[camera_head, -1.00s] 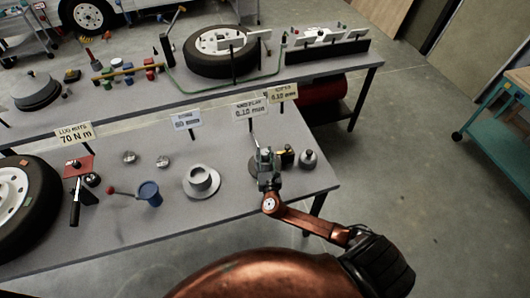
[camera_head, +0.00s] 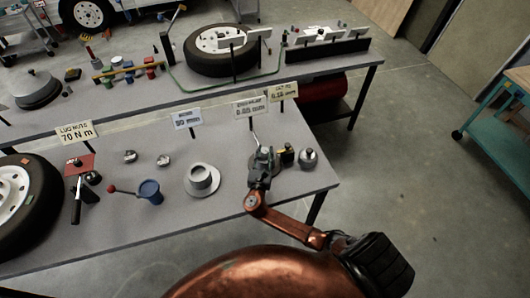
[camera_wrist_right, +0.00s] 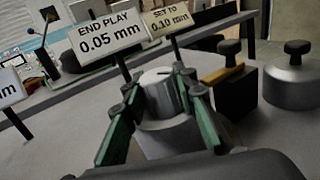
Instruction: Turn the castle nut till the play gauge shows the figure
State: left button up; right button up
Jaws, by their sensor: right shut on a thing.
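The castle nut (camera_wrist_right: 158,82) is a grey metal cylinder with a dark slot on top, on the near bench. My right gripper (camera_head: 262,163) is over it; in the right wrist view its green-padded fingers (camera_wrist_right: 160,105) are shut on the nut's two sides. In the head view the gripper mostly hides the nut. The play gauge card (camera_wrist_right: 108,40) behind it reads END PLAY 0.05 mm. The card beside it (camera_wrist_right: 167,19) reads SET TO 0.10 mm. My left gripper is not in view.
A black block (camera_wrist_right: 237,92) with a yellow bar and a knobbed grey weight (camera_wrist_right: 292,80) stand close right of the nut. A flanged grey hub (camera_head: 202,180), a blue cup (camera_head: 151,191) and a wheel (camera_head: 22,205) are further left. The bench's right edge is near.

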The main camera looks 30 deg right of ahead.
jog(key=o, duration=1.2)
jog(key=v, duration=1.2)
